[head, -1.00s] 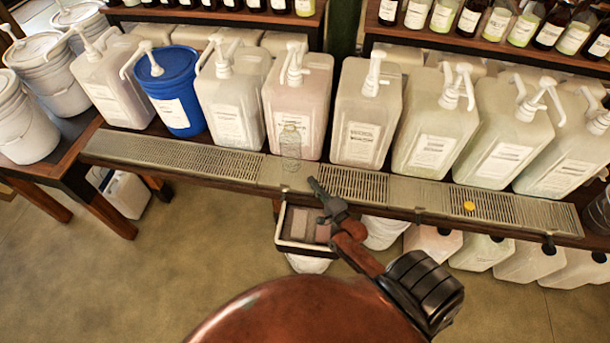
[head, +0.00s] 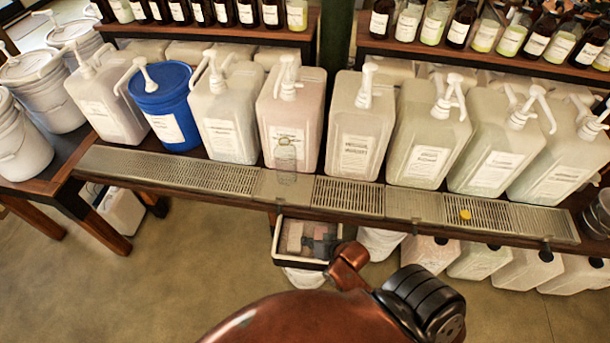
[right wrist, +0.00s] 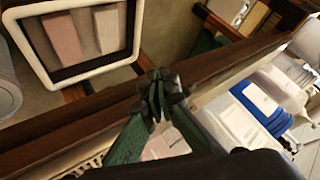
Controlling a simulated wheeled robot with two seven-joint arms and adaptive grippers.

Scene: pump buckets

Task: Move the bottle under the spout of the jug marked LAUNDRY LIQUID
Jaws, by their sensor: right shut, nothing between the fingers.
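The clear bottle (head: 287,157) stands upright on a plain section of the metal drip ledge, in front of a pinkish pump jug (head: 290,115). Several pale jugs with white pumps line the shelf, including one just right of it (head: 357,130). Their labels are too small to read surely, so I cannot tell which is marked LAUNDRY LIQUID. My right gripper (head: 322,243) is below and in front of the ledge, apart from the bottle. In the right wrist view its fingers (right wrist: 157,97) are shut and empty. My left gripper is out of view.
A blue bucket (head: 168,110) stands among the jugs at left. A yellow cap (head: 465,214) lies on the ledge at right. Open floor (head: 150,290) lies in front.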

